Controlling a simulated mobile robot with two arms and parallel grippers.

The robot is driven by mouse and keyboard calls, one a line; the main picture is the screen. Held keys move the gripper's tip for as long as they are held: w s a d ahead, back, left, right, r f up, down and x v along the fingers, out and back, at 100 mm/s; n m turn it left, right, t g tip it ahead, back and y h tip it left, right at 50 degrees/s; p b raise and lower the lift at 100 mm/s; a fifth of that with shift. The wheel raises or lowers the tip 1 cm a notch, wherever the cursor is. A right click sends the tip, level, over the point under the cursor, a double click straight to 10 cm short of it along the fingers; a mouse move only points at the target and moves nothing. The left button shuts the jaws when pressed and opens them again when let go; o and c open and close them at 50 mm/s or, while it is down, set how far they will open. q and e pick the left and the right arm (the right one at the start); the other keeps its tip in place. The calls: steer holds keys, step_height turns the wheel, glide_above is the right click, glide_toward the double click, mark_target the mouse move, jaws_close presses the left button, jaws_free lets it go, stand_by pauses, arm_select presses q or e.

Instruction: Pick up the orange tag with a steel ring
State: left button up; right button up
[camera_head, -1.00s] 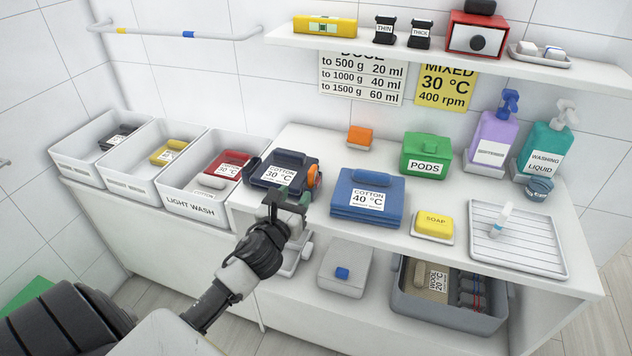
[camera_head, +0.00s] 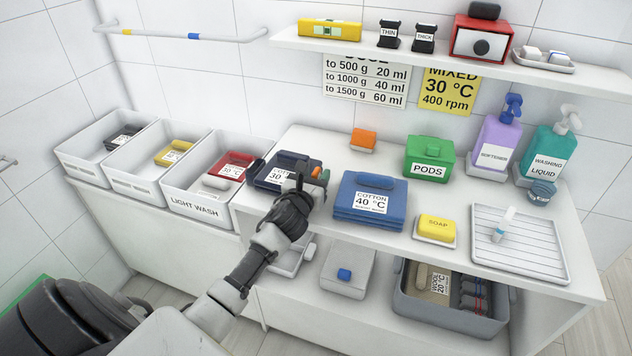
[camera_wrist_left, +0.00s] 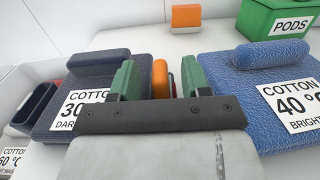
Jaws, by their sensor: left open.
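A rounded orange piece (camera_head: 317,172), which may be the orange tag, is at the right side of the dark blue folded stack (camera_head: 274,171). In the left wrist view this orange piece (camera_wrist_left: 160,78) shows upright between the green finger pads, beyond them; its lower part is hidden behind the gripper bar. No steel ring can be made out. My left gripper (camera_head: 308,181) is open, at the counter's front edge between the dark stack and the blue folded stack (camera_head: 368,199). I cannot tell whether it touches the orange piece. My right gripper is not in view.
An orange block (camera_head: 363,138) sits on a white base at the back. A green pods box (camera_head: 430,157), a yellow soap (camera_head: 437,227) and a ribbed white tray (camera_head: 518,267) stand to the right. White bins (camera_head: 195,205) are at the left. A wall shelf (camera_head: 440,62) overhangs the back.

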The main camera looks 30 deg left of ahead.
arm_select(q)
jaws_close()
steer(key=shift+r, duration=0.1)
